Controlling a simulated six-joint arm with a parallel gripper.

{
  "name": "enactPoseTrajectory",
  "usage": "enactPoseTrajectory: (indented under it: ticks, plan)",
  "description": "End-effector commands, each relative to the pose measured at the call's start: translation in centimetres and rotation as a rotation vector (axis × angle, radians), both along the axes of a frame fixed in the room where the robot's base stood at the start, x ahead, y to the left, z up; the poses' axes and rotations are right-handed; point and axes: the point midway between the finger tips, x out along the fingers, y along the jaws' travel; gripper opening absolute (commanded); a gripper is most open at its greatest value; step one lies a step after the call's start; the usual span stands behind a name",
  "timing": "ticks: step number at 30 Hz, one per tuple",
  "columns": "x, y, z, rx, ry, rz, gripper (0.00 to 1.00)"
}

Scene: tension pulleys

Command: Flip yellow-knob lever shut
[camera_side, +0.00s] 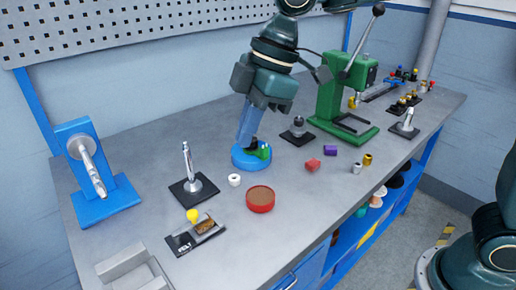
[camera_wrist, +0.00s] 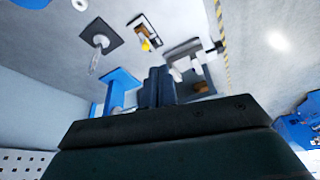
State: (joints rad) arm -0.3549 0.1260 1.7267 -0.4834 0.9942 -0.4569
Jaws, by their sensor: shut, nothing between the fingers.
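The yellow knob (camera_side: 193,215) shows at the upper left of a small black base (camera_side: 181,243) near the front left of the bench. A brown patch lies on the base beside it. The lever arm under the knob is too small to make out, so its angle is unclear. In the wrist view the knob (camera_wrist: 146,44) shows beyond my fingers, with its base (camera_wrist: 140,22). My gripper (camera_side: 243,143) is shut and empty, pointing down at the blue round dish, behind and right of the knob and well apart from it. Its shut fingers also show in the wrist view (camera_wrist: 159,85).
A metal post on a black plate (camera_side: 190,190) stands behind the knob. A white ring (camera_side: 234,180) and a red dish (camera_side: 260,199) lie to its right. A blue stand (camera_side: 95,208) is at left, a grey block (camera_side: 122,262) in front. A green press (camera_side: 345,100) stands behind.

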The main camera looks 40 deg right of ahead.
Motion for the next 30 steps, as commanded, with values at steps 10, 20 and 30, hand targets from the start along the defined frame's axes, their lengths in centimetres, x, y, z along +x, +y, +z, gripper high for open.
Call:
enactPoseTrajectory:
  ticks: [10,20,30]
  plan:
    - [-2.0,-3.9,1.2,0.007,-0.011,-0.178,0.00]
    - [-4.1,-7.3,1.8,0.016,-0.021,-0.344,0.00]
    - [-6.2,-10.2,1.8,0.026,-0.030,-0.492,0.00]
